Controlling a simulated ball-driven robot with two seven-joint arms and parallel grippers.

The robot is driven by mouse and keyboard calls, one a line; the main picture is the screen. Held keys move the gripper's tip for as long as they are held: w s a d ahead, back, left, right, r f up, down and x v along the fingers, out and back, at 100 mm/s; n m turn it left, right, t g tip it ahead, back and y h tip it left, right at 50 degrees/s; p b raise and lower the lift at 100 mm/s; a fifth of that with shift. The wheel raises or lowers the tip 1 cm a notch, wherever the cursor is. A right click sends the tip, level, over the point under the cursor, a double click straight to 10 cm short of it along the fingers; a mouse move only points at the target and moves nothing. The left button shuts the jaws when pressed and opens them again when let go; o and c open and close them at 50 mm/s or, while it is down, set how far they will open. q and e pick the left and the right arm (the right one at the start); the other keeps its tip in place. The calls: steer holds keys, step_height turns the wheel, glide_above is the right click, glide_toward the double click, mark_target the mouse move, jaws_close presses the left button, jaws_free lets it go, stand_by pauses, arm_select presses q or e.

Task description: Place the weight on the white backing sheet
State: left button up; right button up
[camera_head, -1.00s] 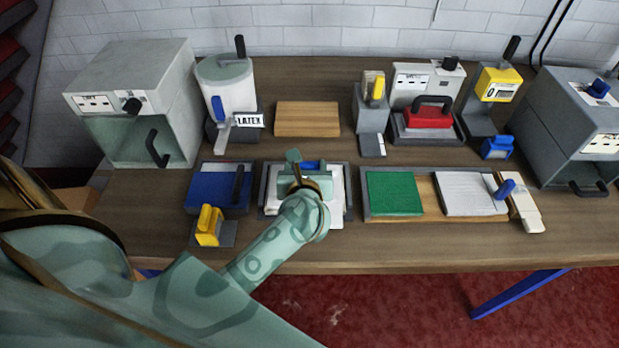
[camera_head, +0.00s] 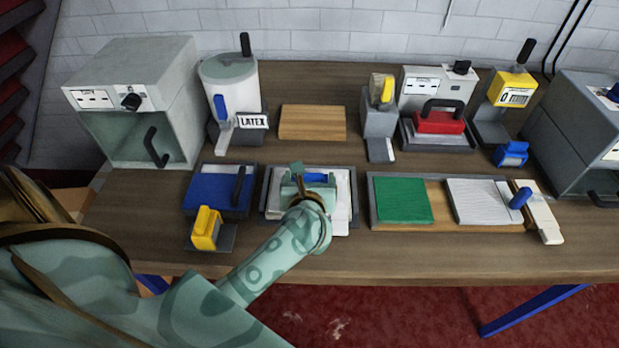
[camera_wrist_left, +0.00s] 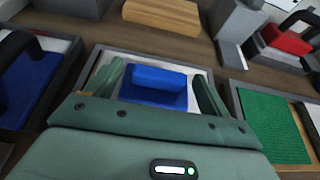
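A blue block with a raised blue grip, apparently the weight (camera_head: 318,178), sits on the white backing sheet (camera_head: 338,215) inside a grey-rimmed tray. The block also shows in the left wrist view (camera_wrist_left: 157,80), with the white sheet (camera_wrist_left: 112,57) around it. My left gripper (camera_head: 310,180) is over the tray. Its two green fingers stand on either side of the blue block, with narrow gaps between each finger and the grip, so it looks open. The near part of the block is hidden by the gripper's body. My right gripper is not in view.
Left of the tray are a blue pad with a black handle (camera_head: 217,190) and a yellow-handled tool (camera_head: 206,229). Right is a tray with a green mat (camera_head: 403,200) and a grey-white sheet (camera_head: 480,200). Behind stand a latex pot (camera_head: 232,90) and a wooden board (camera_head: 312,122).

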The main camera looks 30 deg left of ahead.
arm_select(q)
steer(key=shift+r, duration=0.1)
steer(key=shift+s+r, duration=0.15)
steer(key=p+v, duration=0.1)
steer(key=v, duration=1)
steer(key=shift+s+d, duration=0.25)
steer(key=shift+s, duration=0.1)
